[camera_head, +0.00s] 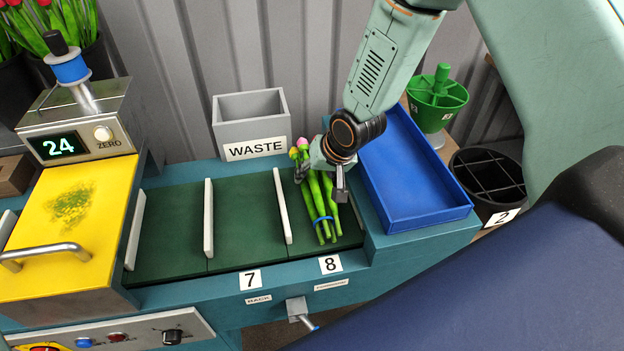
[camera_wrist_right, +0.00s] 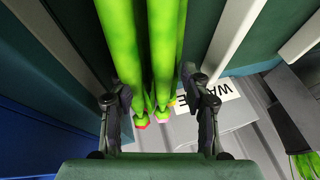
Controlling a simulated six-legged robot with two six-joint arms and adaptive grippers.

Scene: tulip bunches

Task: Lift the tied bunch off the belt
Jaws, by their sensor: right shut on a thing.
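The tied bunch (camera_head: 321,207) lies in the belt section above label 8, with green stems toward me and a blue tie near their lower part. Pink and other small heads show at its far end. My right gripper (camera_head: 333,178) is over its upper part, shut on the stems. In the right wrist view the stems (camera_wrist_right: 160,45) run between the two fingers (camera_wrist_right: 160,88), and the heads show beyond. The gripper hides part of the bunch. I cannot tell whether the bunch touches the dark green belt (camera_head: 240,232). My left gripper is not in view.
White dividers (camera_head: 283,205) split the belt; one stands just left of the bunch. A grey WASTE bin (camera_head: 251,108) is behind. An empty blue tray (camera_head: 415,217) is right of the belt. A green divided pot (camera_head: 437,98) and a black divided bucket (camera_head: 489,184) stand farther right.

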